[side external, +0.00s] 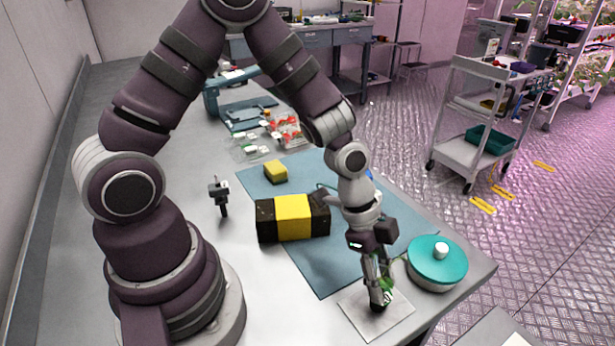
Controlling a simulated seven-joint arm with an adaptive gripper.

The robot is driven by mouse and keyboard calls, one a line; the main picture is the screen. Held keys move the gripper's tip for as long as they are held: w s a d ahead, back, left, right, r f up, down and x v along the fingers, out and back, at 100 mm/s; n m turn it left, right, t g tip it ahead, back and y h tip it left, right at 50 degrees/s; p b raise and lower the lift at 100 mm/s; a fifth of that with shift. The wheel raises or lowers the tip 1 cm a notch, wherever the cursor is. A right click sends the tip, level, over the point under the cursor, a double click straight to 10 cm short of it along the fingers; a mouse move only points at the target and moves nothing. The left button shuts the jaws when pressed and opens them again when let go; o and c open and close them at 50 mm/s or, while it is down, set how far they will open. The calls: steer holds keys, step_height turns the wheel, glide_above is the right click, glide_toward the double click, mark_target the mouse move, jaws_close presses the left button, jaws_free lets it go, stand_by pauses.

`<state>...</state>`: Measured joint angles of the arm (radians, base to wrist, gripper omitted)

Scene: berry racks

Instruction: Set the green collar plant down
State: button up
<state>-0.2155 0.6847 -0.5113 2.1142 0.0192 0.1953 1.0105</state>
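The green collar plant (386,284) is at the lower right, with green leaves and a dark lower end showing among my fingers. My gripper (379,296) points down and its fingers close in on the plant from both sides; they partly hide it. The plant is roughly upright over a pale square pad (358,318) at the table's front right. Its dark lower end is at or just above the pad; I cannot tell whether it touches. The collar itself is too small and covered to make out clearly.
A teal-lidded round pot (437,260) stands close right of my gripper. A small dark device (221,197) stands left. Clear packs of red berries (284,128) are behind.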

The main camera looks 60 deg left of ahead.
steer(key=shift+o, duration=0.8)
steer(key=shift+r, duration=0.15)
steer(key=s+a+r+n+t+y, duration=0.2)
steer(key=s+a+r+n, duration=0.2)
steer(key=a+r+n, duration=0.2)
steer(key=s+a+r+n+t+y, duration=0.1)
steer(key=s+a+r+n+y, duration=0.1)
steer(key=s+a+r+n, duration=0.2)
step_height(320, 180, up, 7)
steer(key=a+n, duration=0.1)
steer(key=n, duration=0.2)
steer(key=shift+a+t, duration=0.35)
steer(key=shift+t, duration=0.05)
